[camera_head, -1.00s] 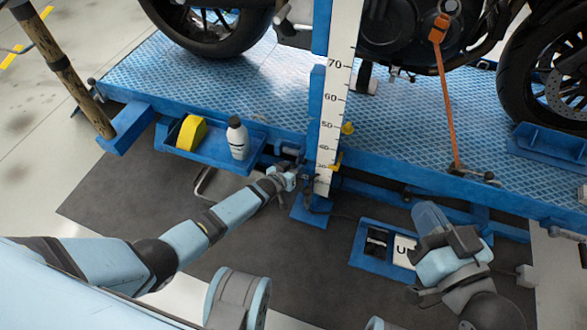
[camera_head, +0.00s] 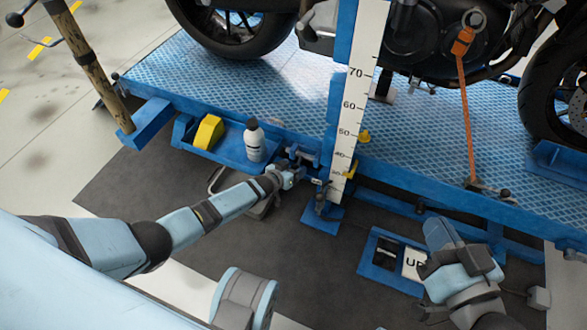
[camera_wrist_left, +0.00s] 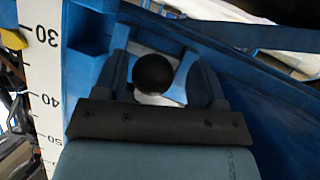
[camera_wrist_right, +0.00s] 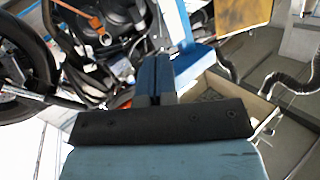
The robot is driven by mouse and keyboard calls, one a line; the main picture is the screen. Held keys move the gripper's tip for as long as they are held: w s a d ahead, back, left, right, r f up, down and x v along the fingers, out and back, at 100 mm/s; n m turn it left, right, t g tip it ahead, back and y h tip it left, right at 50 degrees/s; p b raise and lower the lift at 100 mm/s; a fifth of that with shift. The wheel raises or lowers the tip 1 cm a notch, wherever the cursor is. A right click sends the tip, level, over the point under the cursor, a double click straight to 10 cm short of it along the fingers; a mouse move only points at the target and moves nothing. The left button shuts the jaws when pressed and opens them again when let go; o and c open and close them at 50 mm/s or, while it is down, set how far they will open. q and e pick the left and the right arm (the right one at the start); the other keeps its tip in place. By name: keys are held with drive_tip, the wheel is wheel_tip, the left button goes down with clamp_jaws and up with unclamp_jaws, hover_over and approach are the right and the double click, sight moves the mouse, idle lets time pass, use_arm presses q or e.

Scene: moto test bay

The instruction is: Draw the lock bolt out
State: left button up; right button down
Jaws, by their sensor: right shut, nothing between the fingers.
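A round black knob (camera_wrist_left: 154,72) shows in the left wrist view, apparently the end of the lock bolt; the bolt's shaft is hidden behind it. My left gripper (camera_wrist_left: 160,80) is open, with one finger on each side of the knob. A gap shows on the right side of the knob; contact on the left side is unclear. In the head view my left gripper (camera_head: 293,172) is at the lift's front edge, just left of the scaled post (camera_head: 352,110). My right gripper (camera_head: 436,230) is shut and empty, away to the right; its closed fingers show in the right wrist view (camera_wrist_right: 153,75).
The blue lift platform (camera_head: 270,95) carries a motorcycle (camera_head: 430,45). A blue tray on its front edge holds a yellow wedge (camera_head: 208,132) and a white bottle (camera_head: 254,142). A blue pedal box (camera_head: 368,270) lies on the dark floor mat (camera_head: 130,195).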

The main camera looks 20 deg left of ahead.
drive_tip(key=shift+r, duration=0.1)
use_arm(q)
drive_tip(key=shift+s+r, duration=0.2)
drive_tip(key=shift+s, duration=0.05)
drive_tip(key=p+v, duration=0.7)
drive_tip(key=v, duration=0.6)
use_arm(e)
wheel_tip(320, 180, up, 10)
drive_tip(key=m+t, duration=0.1)
drive_tip(key=t, duration=0.3)
drive_tip(key=shift+s+d+f, duration=0.2)
drive_tip(key=shift+s+d, duration=0.05)
drive_tip(key=shift+d, duration=0.15)
use_arm(q)
drive_tip(key=shift+s+a, duration=0.1)
drive_tip(key=shift+s, duration=0.05)
